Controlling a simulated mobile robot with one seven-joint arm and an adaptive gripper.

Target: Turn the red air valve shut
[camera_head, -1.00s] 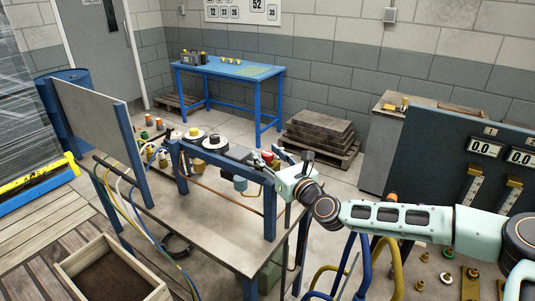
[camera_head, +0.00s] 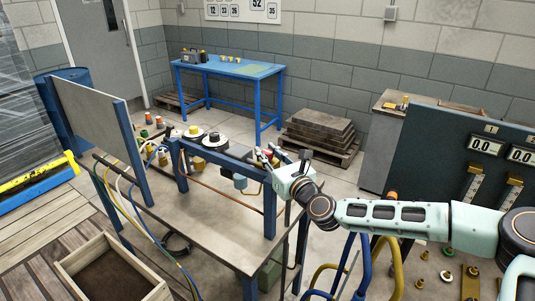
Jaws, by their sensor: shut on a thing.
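The red air valve is a small red handle on the pipework at the right end of the blue frame (camera_head: 217,157) on the steel bench. Only a trace of its red shows at my gripper's fingers, which hide most of it. My gripper (camera_head: 267,157) comes in from the right, with its fingers pointing left at the valve. It is shut on the valve. The valve's exact angle is too small and covered to tell.
The steel bench (camera_head: 205,219) carries a copper pipe, round gauges and coloured hoses. An upright grey panel (camera_head: 88,137) stands at its left. A dark cabinet (camera_head: 440,150) with 0.0 displays is at right, near my arm. A blue table (camera_head: 232,69) stands behind.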

